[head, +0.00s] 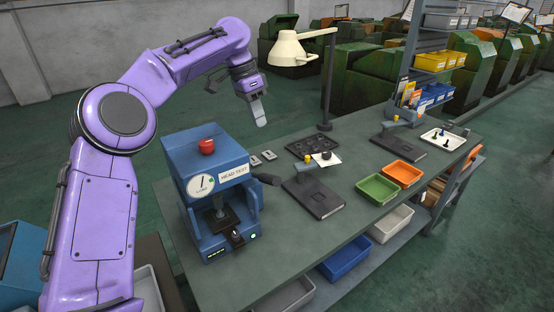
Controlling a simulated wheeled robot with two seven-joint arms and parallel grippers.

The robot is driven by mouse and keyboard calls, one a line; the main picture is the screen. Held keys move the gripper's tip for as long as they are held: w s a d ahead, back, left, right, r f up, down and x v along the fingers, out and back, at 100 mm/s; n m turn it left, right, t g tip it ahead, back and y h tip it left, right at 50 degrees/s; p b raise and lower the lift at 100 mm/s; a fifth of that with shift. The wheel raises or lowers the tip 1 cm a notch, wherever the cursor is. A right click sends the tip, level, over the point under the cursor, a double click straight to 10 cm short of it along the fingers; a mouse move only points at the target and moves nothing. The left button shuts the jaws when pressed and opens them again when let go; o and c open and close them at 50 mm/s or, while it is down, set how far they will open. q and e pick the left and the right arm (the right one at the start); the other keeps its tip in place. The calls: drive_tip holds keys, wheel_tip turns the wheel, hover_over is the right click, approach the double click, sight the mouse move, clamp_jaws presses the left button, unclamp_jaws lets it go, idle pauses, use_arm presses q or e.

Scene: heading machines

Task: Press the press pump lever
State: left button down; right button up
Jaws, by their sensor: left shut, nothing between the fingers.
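The blue press machine (207,176) stands on the near left end of the workbench, with a red button on top, a round gauge and a "HEAD TEST" label on its front. A dark lever (266,179) sticks out from its right side, low and toward the bench. My left gripper (262,122) hangs from the purple arm, fingers together and pointing down, above and behind the machine. It is apart from the lever and holds nothing. My right gripper is not in the head view.
A desk lamp (290,50) rises behind the bench, right of my gripper.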

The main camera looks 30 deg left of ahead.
use_arm(q)
drive_tip(key=s, duration=0.4)
drive_tip(key=b, duration=0.2)
hover_over(267, 175)
drive_tip(key=f, duration=1.1)
drive_tip(key=shift+w+a+f, duration=0.1)
drive_tip(key=shift+a, duration=0.15)
drive_tip(key=shift+d+f+p, duration=0.15)
drive_tip(key=shift+f+p, duration=0.15)
drive_tip(key=shift+f, duration=0.05)
drive_tip(key=shift+w+d+f, duration=0.1)
drive_tip(key=shift+f, duration=0.35)
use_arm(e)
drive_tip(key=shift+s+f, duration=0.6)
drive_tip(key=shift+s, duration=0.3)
use_arm(q)
drive_tip(key=shift+s, duration=0.2)
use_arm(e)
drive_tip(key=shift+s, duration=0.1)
